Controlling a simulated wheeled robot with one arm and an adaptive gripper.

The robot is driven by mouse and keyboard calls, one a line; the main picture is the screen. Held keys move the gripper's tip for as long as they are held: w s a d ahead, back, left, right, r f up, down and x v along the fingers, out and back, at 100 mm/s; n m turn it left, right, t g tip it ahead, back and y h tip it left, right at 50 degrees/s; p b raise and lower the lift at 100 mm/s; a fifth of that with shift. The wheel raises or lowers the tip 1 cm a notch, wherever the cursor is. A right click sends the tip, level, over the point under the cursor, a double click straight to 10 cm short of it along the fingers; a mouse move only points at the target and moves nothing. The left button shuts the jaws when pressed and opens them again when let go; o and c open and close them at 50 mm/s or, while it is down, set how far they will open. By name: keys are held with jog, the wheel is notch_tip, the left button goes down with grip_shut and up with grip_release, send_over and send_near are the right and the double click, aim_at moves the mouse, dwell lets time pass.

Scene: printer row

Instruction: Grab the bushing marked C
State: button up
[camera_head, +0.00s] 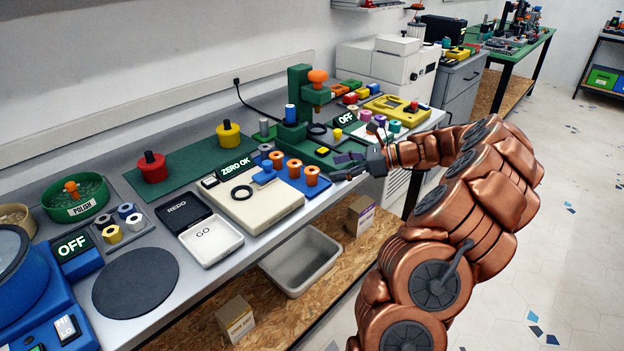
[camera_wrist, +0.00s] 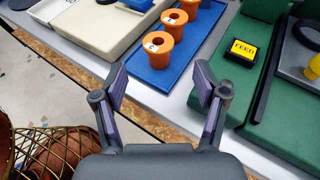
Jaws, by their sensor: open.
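Several orange flanged bushings stand on a blue tray (camera_head: 318,186). The tray also shows in the wrist view (camera_wrist: 180,72). The nearest bushing (camera_wrist: 158,48) carries a small white mark on its rim that I cannot read for certain. Behind it in a row stand a second bushing (camera_wrist: 174,24) and a third bushing (camera_wrist: 188,6). In the head view the end bushing (camera_head: 311,176) is closest to my gripper (camera_head: 341,168). In the wrist view my gripper (camera_wrist: 160,80) is open and empty, its fingers apart, with the nearest bushing ahead of the gap between them.
A cream gauge (camera_head: 255,205) with a "ZERO OK" display stands left of the tray. A green press (camera_head: 300,95) rises behind it. A green base with a yellow "FEED" label (camera_wrist: 242,48) lies right of the tray. White GO (camera_head: 211,241) and black REDO (camera_head: 183,211) trays sit further left.

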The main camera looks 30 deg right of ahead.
aim_at(315, 170)
jog(key=shift+p+x, duration=0.3)
jog(key=shift+x, duration=3.45)
jog(key=shift+a+r, duration=0.15)
jog(key=shift+r, duration=0.05)
jog(key=c, duration=1)
jog(key=shift+r, duration=0.15)
